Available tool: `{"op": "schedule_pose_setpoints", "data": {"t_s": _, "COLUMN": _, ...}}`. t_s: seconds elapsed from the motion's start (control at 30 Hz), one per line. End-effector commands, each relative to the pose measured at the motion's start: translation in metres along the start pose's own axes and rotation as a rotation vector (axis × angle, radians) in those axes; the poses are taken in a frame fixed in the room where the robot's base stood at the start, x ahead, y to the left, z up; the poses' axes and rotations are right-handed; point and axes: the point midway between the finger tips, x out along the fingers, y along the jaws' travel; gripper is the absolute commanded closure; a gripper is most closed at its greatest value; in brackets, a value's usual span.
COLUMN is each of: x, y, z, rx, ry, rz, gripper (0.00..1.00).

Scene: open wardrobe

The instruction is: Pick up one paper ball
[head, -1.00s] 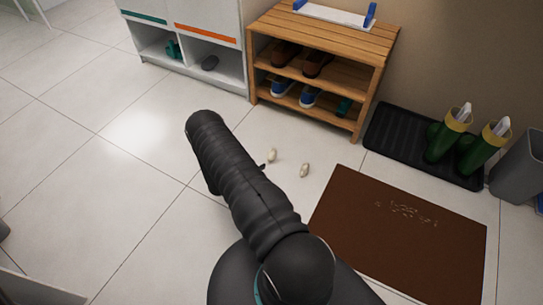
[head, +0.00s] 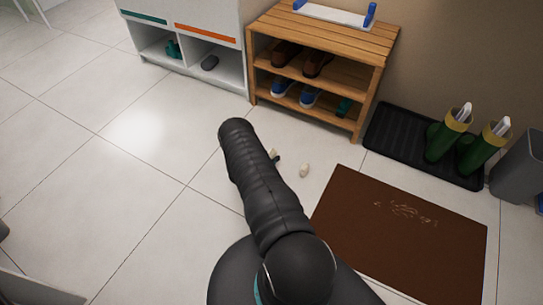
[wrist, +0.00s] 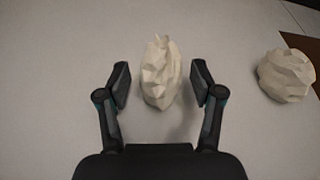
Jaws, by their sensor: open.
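Two crumpled cream paper balls lie on the tiled floor. In the wrist view, one paper ball (wrist: 160,72) sits between the spread fingers of my gripper (wrist: 160,85), with a gap on either side. The other paper ball (wrist: 286,75) lies to the right, outside the fingers. In the head view, the nearer-to-arm ball (head: 273,154) is partly hidden by my arm, and the second ball (head: 304,170) shows whole to its right. My gripper is open and holds nothing; in the head view it is mostly hidden behind my arm.
A brown doormat (head: 400,245) lies right of the balls. A wooden shoe rack (head: 320,75) and a white cabinet (head: 190,50) stand behind. A black tray (head: 390,135) holds green boots (head: 448,135), beside a grey bin (head: 520,165).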

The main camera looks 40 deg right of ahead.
Motion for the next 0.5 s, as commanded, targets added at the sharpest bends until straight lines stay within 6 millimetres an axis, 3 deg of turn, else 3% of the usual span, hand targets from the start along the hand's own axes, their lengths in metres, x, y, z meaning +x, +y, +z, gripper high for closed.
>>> {"op": "schedule_pose_setpoints", "data": {"t_s": 0.2, "x": 0.0003, "y": 0.0001, "z": 0.0001, "rx": 0.0, "ry": 0.0, "rz": 0.0, "gripper": 0.36}}
{"op": "schedule_pose_setpoints", "data": {"t_s": 0.4, "x": 0.0002, "y": 0.0, "z": 0.0002, "rx": 0.0, "ry": 0.0, "rz": 0.0, "gripper": 0.82}}
{"op": "schedule_pose_setpoints", "data": {"t_s": 0.5, "x": 0.0002, "y": 0.0, "z": 0.0003, "rx": 0.0, "ry": 0.0, "rz": 0.0, "gripper": 0.82}}
